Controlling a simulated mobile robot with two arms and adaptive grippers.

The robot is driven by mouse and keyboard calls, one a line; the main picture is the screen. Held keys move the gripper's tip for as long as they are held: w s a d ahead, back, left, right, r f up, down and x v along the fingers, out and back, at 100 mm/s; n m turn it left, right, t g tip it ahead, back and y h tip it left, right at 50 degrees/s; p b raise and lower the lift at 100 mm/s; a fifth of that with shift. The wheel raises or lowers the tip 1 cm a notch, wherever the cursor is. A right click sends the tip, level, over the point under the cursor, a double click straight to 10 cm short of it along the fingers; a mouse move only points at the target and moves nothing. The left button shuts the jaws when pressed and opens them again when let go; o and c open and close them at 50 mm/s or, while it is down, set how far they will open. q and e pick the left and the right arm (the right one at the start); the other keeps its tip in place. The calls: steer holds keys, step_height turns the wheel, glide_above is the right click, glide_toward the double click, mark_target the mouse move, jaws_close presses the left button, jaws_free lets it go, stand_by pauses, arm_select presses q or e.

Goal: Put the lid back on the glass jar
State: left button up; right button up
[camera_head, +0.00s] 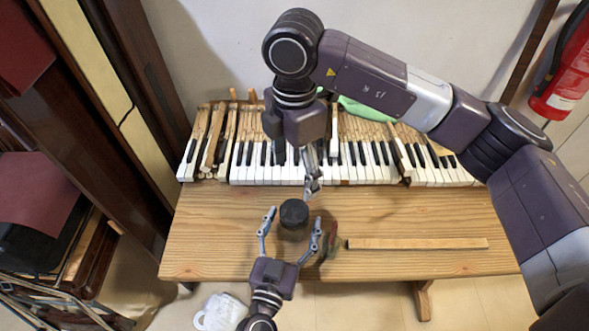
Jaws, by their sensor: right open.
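A dark round object (294,213), which looks like the black lid, is on or above the wooden bench at its front middle. I cannot tell whether the glass jar is beneath it. My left gripper (293,216) comes from the front edge with its fingers spread, one on each side of the dark object, with a gap on both sides. My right gripper (312,188) points down just behind the dark object, close to its back right edge, and is open. A small red and green thing (331,240), unclear, is just right of my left gripper's right finger.
A row of piano keys (375,165) spans the back of the wooden bench (210,245). A loose wooden strip (417,243) lies on the right. A green cloth (365,109) lies behind the keys. A white mug (220,312) is below the front edge. The bench's left front is clear.

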arm_select(q)
steer(key=v, duration=1.2)
steer(key=shift+s, duration=0.1)
stand_by(0.4)
